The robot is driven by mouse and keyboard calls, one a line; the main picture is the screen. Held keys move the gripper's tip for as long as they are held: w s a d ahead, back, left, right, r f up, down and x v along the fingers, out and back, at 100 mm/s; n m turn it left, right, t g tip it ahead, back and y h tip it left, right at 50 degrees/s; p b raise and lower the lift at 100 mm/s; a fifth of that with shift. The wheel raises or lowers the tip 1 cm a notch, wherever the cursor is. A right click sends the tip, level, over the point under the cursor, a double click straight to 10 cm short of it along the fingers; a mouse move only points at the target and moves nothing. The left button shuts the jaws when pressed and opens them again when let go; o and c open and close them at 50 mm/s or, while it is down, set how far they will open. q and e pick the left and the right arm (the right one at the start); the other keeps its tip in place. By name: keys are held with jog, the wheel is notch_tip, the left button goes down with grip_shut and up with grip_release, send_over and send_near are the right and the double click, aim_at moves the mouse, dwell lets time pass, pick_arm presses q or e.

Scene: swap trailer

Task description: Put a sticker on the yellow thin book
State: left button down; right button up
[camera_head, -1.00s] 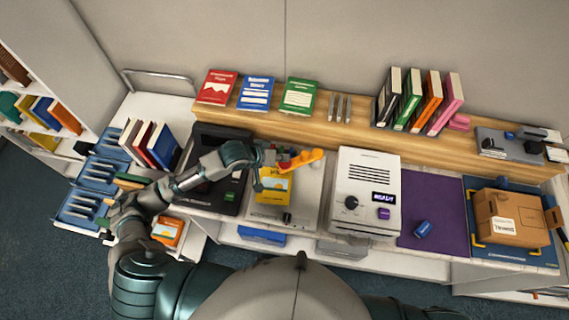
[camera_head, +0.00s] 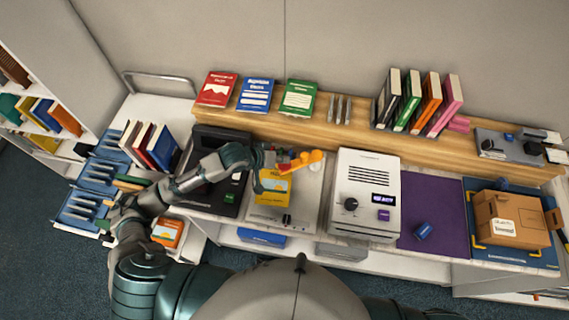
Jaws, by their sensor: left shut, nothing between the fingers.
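The yellow thin book (camera_head: 275,190) lies flat on a light grey plate-like device (camera_head: 300,212) left of the white machine. Its cover has a pale picture panel. My left gripper (camera_head: 268,165) is over the book's upper left part and hides some of it. The gripper is shut with nothing held; whether it touches the book I cannot tell. Just beyond the book is an orange tool (camera_head: 305,160) with small red, green and blue parts beside it. I cannot make out a separate sticker. My right gripper is not in view.
A black device (camera_head: 228,195) lies under my left arm. The white machine (camera_head: 368,190) stands close right of the book. A purple mat (camera_head: 432,205) and a cardboard box (camera_head: 512,220) are further right. A wooden shelf (camera_head: 350,132) with several books runs behind.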

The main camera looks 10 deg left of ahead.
aim_at(283, 165)
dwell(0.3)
pick_arm(q)
jog(key=shift+f+p, duration=0.3)
jog(key=shift+p, duration=0.1)
jog(key=shift+s+f, duration=0.1)
jog(key=shift+f, duration=0.7)
dwell(0.7)
jog(key=shift+r, duration=0.1)
jog(key=shift+r+p, duration=1.05)
jog(key=shift+p, duration=0.25)
notch_tip(283, 165, up, 5)
jog(key=p, duration=0.6)
jog(key=shift+r, duration=0.15)
